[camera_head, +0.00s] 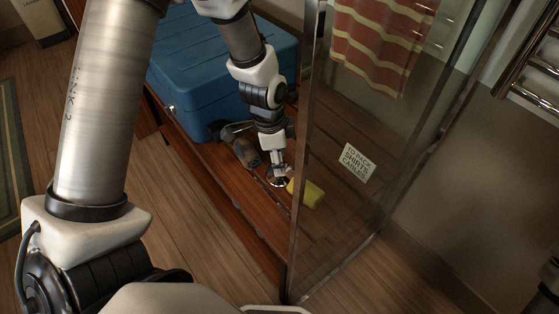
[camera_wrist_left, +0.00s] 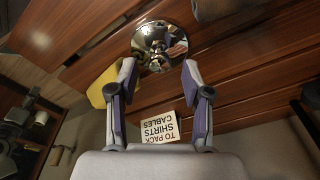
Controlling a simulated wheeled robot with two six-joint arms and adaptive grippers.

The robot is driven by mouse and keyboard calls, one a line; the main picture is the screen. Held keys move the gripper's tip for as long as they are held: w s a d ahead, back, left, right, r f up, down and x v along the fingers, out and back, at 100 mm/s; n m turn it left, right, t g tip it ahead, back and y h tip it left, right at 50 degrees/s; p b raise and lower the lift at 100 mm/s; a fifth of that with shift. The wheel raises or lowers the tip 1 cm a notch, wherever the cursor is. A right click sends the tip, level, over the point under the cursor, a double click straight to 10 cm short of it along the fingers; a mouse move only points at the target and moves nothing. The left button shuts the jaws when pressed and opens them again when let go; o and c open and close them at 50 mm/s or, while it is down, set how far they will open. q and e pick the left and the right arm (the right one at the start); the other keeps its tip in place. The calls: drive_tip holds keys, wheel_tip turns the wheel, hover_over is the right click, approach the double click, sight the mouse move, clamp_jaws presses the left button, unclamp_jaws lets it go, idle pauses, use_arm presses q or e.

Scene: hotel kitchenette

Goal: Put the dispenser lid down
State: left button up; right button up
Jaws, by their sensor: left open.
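The dispenser lid appears to be the shiny chrome round piece (camera_wrist_left: 158,40) on the reddish wooden surface in the left wrist view. It also shows small, partly hidden, under my gripper in the head view (camera_head: 279,183). My left gripper (camera_wrist_left: 158,72) is open, with a finger on either side of the lid's near edge and nothing held between them. In the head view the left gripper (camera_head: 280,172) points down just above the wood at the lid. I cannot tell whether the fingers touch it. My right gripper is not in view.
A yellow block (camera_head: 312,195) lies right beside the lid. A glass panel (camera_head: 330,225) with a metal edge stands close on the right. A note card (camera_head: 357,162) shows there. A blue case (camera_head: 205,75) and a dark rolled item (camera_head: 246,152) are behind.

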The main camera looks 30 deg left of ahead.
sight(273, 175)
use_arm(q)
wheel_tip(273, 175, up, 9)
drive_tip(key=p, duration=0.3)
drive_tip(key=shift+s+a+f, duration=0.15)
drive_tip(key=shift+s+a, duration=0.2)
drive_tip(key=shift+a, duration=0.05)
drive_tip(key=shift+o, duration=0.6)
drive_tip(key=shift+r, duration=0.3)
drive_tip(key=f+n+b, duration=0.1)
drive_tip(key=f+n, duration=0.1)
drive_tip(key=f, duration=0.2)
drive_tip(key=d+f+n+g+y+b, duration=0.1)
drive_tip(key=f+n, duration=0.1)
drive_tip(key=f, duration=0.2)
drive_tip(key=w+f+n+g+b, duration=0.1)
drive_tip(key=f+n, duration=0.2)
drive_tip(key=f, duration=0.1)
drive_tip(key=shift+d+f+y, duration=0.15)
drive_tip(key=shift+f+y, duration=0.15)
drive_tip(key=shift+r, duration=0.1)
drive_tip(key=shift+c, duration=1.1)
clamp_jaws()
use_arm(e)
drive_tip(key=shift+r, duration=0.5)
